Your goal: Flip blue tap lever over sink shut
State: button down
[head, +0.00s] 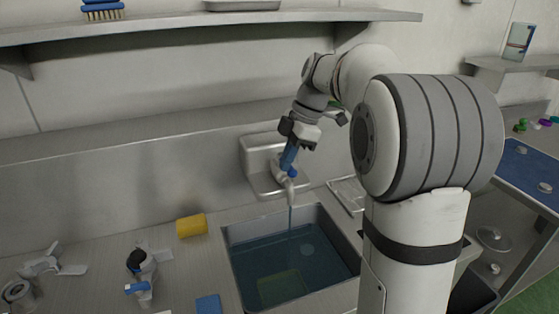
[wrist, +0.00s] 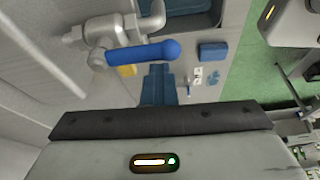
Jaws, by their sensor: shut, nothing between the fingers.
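The tap (head: 285,185) juts from a steel wall box above the sink (head: 232,262), and a thin stream of water runs from its spout into the water below. Its blue lever (head: 292,172) shows at the tap's top; in the wrist view the lever (wrist: 143,52) lies sideways across the pipe, its rounded end to the right. My gripper (head: 287,160) reaches down to the tap, its blue fingers shut and empty. In the wrist view the fingertips (wrist: 157,70) are just below the lever in the picture. I cannot tell whether they touch it.
A yellow cylinder (head: 191,226) and a blue block (head: 208,305) lie on the counter left of the sink. A fitting with a black knob (head: 136,260) stands farther left. A shelf (head: 200,25) runs along the wall above.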

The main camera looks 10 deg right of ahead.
dwell(0.3)
notch_tip(320, 180, up, 11)
jog(key=p, duration=0.1)
jog(key=shift+r, duration=0.15)
dwell(0.4)
dwell(0.3)
